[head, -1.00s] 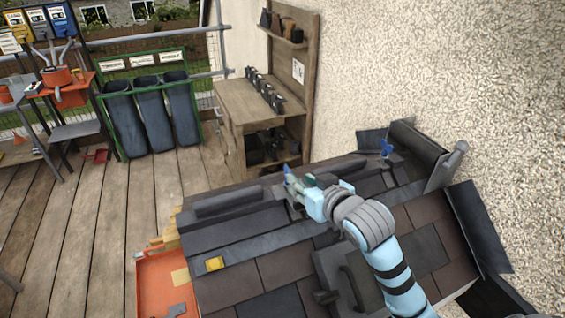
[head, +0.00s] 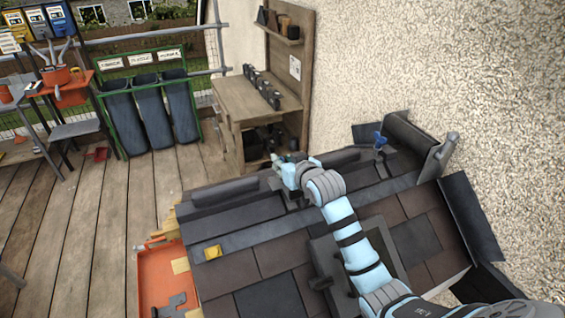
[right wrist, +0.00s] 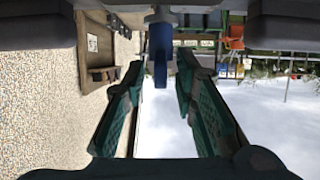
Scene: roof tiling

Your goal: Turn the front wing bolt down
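My right gripper (head: 277,165) is over the ridge of the small tiled roof (head: 292,251), coming in from the lower right. In the right wrist view its teal fingers (right wrist: 159,90) stand apart. A blue wing bolt (right wrist: 160,50) shows between the fingertips, with a gap on each side, so it is not gripped. In the head view this bolt is hidden by the gripper. A second blue wing bolt (head: 380,140) stands at the ridge's far right end, away from the gripper. My left gripper is not in view.
A rough wall (head: 420,65) rises close behind the roof's right end. A yellow item (head: 213,252) lies on the roof's left part. An orange tray (head: 160,278) is at the lower left. A wooden workbench (head: 232,98) and dark bins (head: 155,115) stand farther back.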

